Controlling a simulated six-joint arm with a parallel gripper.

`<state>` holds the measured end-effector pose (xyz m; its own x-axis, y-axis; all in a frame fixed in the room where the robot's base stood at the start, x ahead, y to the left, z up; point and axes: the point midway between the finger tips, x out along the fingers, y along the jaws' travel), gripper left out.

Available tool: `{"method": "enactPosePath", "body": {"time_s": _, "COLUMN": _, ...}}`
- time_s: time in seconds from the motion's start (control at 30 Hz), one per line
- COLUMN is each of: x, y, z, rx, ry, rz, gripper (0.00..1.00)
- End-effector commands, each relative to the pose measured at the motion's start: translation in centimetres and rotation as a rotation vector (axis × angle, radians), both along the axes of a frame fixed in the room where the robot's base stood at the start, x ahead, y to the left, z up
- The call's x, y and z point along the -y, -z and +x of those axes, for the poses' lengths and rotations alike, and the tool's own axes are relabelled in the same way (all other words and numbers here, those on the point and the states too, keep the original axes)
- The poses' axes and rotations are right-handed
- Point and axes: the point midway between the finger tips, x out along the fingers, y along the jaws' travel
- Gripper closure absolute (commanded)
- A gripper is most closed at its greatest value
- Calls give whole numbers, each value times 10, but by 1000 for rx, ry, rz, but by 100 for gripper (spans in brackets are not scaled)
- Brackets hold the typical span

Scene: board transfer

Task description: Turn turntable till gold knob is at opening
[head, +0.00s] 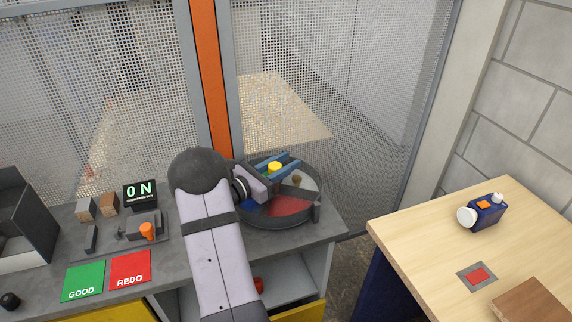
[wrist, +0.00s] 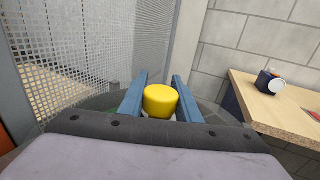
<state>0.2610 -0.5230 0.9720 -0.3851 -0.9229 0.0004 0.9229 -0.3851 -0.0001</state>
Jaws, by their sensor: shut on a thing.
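The round turntable (head: 287,207) stands on the grey bench, with a dark rim and coloured sectors, red at the front and blue at the left. My gripper (head: 275,166) is over its far part, its blue fingers on either side of a yellow knob (head: 275,167). The wrist view shows the yellow knob (wrist: 160,101) between the two fingers (wrist: 160,97); the gripper is shut on it. A small brownish-gold knob (head: 297,180) stands right of the fingers on the turntable. My arm hides the turntable's left side. I cannot clearly make out the rim's opening.
A mesh fence (head: 340,100) with an orange post (head: 208,80) rises behind the bench. Green GOOD (head: 83,281) and red REDO (head: 130,269) plates lie left of my arm. A wooden table (head: 430,230) with a blue device (head: 484,214) stands right, across a gap.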

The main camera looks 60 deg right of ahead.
Motion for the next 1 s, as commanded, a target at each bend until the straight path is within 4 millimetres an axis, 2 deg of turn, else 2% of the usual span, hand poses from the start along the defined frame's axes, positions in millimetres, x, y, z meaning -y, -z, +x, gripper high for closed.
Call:
{"method": "enactPosePath", "body": {"time_s": 0.23, "x": 0, "y": 0, "z": 0, "rx": 1, "ry": -1, "rz": 0, "gripper": 100}}
{"method": "enactPosePath", "body": {"time_s": 0.27, "x": 0, "y": 0, "z": 0, "rx": 1, "ry": -1, "rz": 0, "gripper": 63}}
{"method": "enactPosePath", "body": {"time_s": 0.3, "x": 0, "y": 0, "z": 0, "rx": 1, "ry": -1, "rz": 0, "gripper": 53}}
{"method": "enactPosePath", "body": {"time_s": 0.33, "x": 0, "y": 0, "z": 0, "rx": 1, "ry": -1, "rz": 0, "gripper": 51}}
{"method": "enactPosePath", "body": {"time_s": 0.73, "x": -5, "y": 0, "z": 3, "rx": 0, "ry": -1, "rz": 0, "gripper": 51}}
{"method": "enactPosePath", "body": {"time_s": 1.0, "x": -35, "y": 1, "z": 16, "rx": 1, "ry": -4, "rz": 0, "gripper": 51}}
